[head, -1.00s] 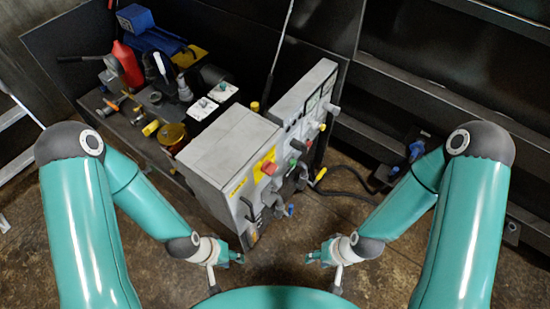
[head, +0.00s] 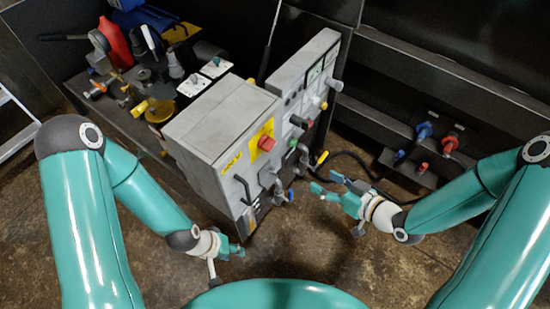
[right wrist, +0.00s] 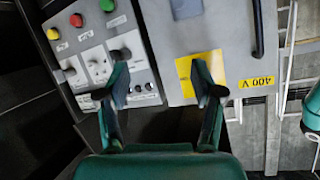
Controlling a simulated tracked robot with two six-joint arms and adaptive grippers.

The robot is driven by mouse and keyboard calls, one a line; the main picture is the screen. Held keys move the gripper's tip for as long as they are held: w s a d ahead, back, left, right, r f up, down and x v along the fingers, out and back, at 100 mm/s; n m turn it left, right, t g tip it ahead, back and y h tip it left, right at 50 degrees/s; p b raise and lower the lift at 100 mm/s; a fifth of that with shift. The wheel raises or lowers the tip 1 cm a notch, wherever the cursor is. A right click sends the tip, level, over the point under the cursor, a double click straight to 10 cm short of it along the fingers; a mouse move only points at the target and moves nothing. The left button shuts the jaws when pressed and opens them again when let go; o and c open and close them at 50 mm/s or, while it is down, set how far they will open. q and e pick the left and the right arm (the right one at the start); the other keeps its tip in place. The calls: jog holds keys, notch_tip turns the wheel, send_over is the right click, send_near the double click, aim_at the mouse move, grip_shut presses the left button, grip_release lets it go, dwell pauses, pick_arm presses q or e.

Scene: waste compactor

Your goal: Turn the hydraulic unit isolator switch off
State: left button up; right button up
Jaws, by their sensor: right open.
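The isolator switch (head: 265,144) is a red rotary knob on a yellow plate, on the front of a grey cabinet (head: 215,125). In the right wrist view the yellow plate (right wrist: 184,68) shows partly behind a gripper finger, and the red knob is hidden. My right gripper (head: 327,187) is open and empty. It is in front of the cabinet, to the right of and below the switch in the head view, apart from it. Its fingers (right wrist: 161,96) also show in the right wrist view. My left gripper (head: 240,251) is low near the cabinet's lower front corner; its jaws are too small to judge.
A button panel (head: 302,90) adjoins the cabinet on the right. A dark handle (head: 245,190) and grey sockets (head: 270,175) project from the front. Red and blue connectors (head: 451,142) and a black cable lie at right. Tools crowd the bench behind. The floor in front is clear.

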notch_tip(320, 180, up, 5)
jog(key=s+n+t+y+b, duration=0.1)
jog(key=s+n+y+b, duration=0.2)
jog(key=n+y, duration=0.2)
pick_arm(q)
notch_tip(320, 180, down, 3)
jog(key=shift+s+p, duration=0.1)
jog(key=shift+p, duration=0.65)
pick_arm(e)
send_near(267, 144)
jog(key=x, duration=0.8)
jog(key=shift+w+f, duration=0.25)
jog(key=shift+f, duration=0.15)
jog(key=shift+c, duration=0.2)
